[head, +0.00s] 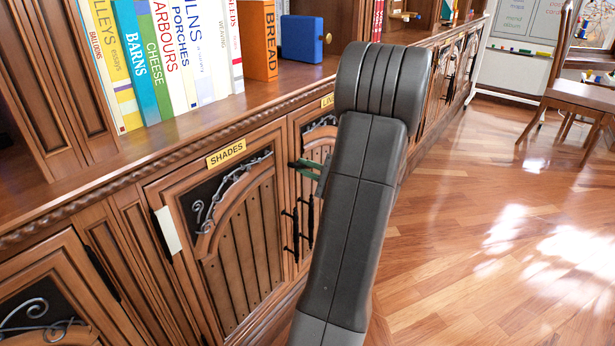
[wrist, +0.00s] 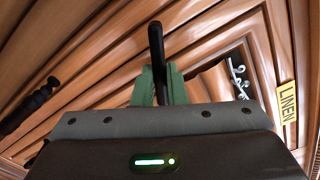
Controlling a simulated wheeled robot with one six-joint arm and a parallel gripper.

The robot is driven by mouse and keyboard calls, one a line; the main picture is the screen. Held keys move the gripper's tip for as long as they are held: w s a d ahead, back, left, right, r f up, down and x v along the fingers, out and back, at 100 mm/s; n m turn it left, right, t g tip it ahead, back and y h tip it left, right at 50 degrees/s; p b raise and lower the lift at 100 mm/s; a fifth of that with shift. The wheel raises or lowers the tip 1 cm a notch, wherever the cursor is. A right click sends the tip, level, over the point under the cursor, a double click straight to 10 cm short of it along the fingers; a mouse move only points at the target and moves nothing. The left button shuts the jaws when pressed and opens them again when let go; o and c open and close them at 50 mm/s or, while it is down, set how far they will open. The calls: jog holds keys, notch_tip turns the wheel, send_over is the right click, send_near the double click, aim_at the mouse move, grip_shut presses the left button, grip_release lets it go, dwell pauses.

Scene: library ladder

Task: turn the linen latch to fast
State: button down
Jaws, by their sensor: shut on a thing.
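The linen door (head: 318,150) is a carved wooden cabinet door, partly hidden behind my arm in the head view. Its yellow label (head: 327,100) is partly covered there, but reads LINEN in the wrist view (wrist: 287,103). The linen latch (wrist: 156,45) is a slim black lever, standing nearly upright in the wrist picture. My gripper (wrist: 160,86) has green fingers, shut around the latch with one finger on each side. In the head view my gripper (head: 308,169) is at the door's upper left; the latch cannot be made out there. The lever's pivot is hidden.
The shades door (head: 240,240) is left of the linen door, with black upright handles (head: 308,222) between them. Books (head: 165,55) and a blue box (head: 302,38) stand on the shelf above. A chair (head: 575,100) is at the far right. The floor (head: 480,230) is clear.

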jog(key=shift+s+f+n, duration=0.1)
jog(key=shift+f+n, duration=0.1)
jog(key=shift+n, duration=1.2)
jog(key=shift+f+n, duration=0.15)
jog(key=shift+n, duration=1.25)
jog(key=c, duration=1.5)
grip_release()
jog(key=shift+o, duration=0.2)
jog(key=p+v, duration=0.3)
jog(key=v, duration=1)
jog(key=shift+s+d, duration=0.25)
jog(key=shift+d, duration=0.05)
